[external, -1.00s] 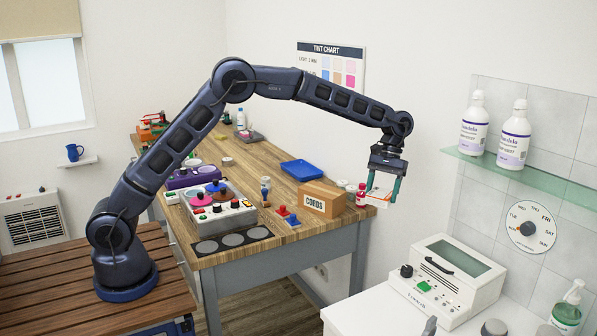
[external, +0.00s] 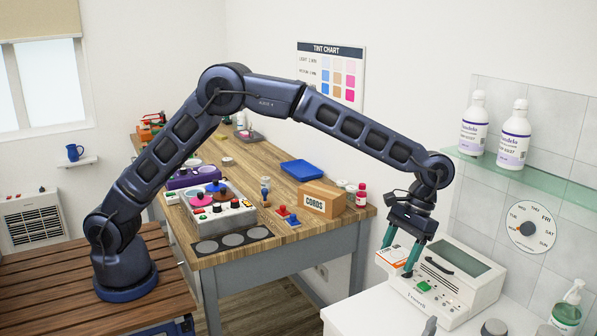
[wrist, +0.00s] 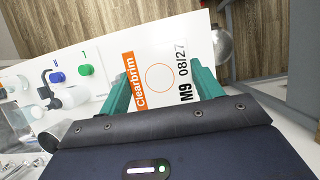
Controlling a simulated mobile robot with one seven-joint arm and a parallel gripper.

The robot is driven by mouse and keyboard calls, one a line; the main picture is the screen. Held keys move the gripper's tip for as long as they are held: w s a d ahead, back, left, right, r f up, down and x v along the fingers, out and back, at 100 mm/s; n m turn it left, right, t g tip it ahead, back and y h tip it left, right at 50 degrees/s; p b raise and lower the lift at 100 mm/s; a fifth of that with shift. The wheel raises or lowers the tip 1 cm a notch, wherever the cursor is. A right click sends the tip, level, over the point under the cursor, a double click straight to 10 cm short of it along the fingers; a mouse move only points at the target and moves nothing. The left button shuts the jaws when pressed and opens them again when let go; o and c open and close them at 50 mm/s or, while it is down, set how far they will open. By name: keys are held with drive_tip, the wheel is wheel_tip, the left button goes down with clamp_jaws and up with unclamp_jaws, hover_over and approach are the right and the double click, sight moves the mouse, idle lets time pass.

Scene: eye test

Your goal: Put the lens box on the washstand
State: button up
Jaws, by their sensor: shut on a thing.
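The lens box (external: 390,255) is a small white box with an orange band. It also shows in the wrist view (wrist: 160,58), with the words "Clearbrim" and "M9 08/27". My gripper (external: 397,260) is shut on it, with the teal fingers on either side. My gripper also shows in the wrist view (wrist: 162,92). The washstand (external: 362,313) is the white top at the lower right of the external view. The held box is above the back left part of the washstand, in front of the white device; whether it touches anything is not clear.
A white device (external: 455,275) with a dark window and knobs fills the back of the washstand. A soap bottle (external: 567,307) stands at right. Above is a glass shelf (external: 535,180) with two bottles. The washstand's front left looks clear. The wooden bench (external: 240,165) holds a cords box (external: 323,200).

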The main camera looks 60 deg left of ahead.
sight(384, 324)
wheel_tip(384, 324, down, 19)
drive_tip(key=shift+r, duration=0.15)
idle(0.5)
drive_tip(key=o, duration=1)
